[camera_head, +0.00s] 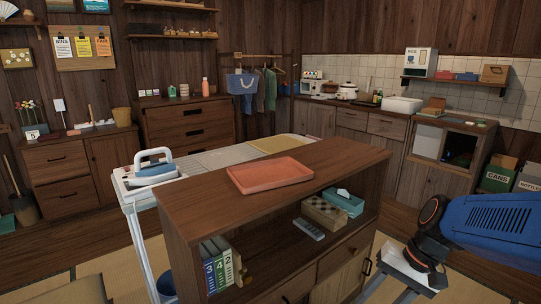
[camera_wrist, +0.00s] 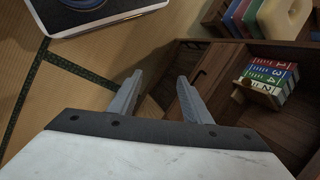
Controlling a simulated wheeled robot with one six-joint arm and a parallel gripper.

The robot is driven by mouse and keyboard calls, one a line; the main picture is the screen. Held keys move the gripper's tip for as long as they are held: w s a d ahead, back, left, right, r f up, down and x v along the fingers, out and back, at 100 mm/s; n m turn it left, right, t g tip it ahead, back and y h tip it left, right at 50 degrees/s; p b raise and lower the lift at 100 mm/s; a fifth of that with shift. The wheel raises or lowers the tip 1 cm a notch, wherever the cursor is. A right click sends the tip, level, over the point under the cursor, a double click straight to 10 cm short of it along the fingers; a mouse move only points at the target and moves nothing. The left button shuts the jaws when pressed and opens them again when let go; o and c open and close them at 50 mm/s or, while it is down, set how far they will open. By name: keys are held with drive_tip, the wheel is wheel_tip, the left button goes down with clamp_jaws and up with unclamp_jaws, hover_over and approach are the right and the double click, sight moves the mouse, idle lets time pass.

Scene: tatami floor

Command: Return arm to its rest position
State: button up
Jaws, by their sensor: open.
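My gripper (camera_wrist: 158,88) shows in the wrist view with its two grey fingers apart and nothing between them. In the head view my arm comes in from the right edge, bent down, with its white end (camera_head: 408,272) low beside the right end of the wooden cabinet (camera_head: 340,170). The fingertips cannot be made out in the head view. The wrist view looks down past the fingers at tatami floor and wooden furniture.
An orange tray (camera_head: 270,175) lies on the cabinet top. Numbered books (camera_head: 217,264), a remote (camera_head: 309,229) and a tissue box (camera_head: 343,202) sit on its shelf. An iron (camera_head: 153,168) stands on the board behind. Bins (camera_head: 498,178) stand at far right.

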drive_tip(key=s+d+r+n+t+h, duration=0.4)
drive_tip(key=s+r, duration=0.1)
drive_tip(key=s, duration=0.1)
drive_tip(key=shift+s+d+r+n+h, duration=0.2)
drive_tip(key=shift+s+n+h, duration=0.1)
drive_tip(key=shift+n, duration=0.1)
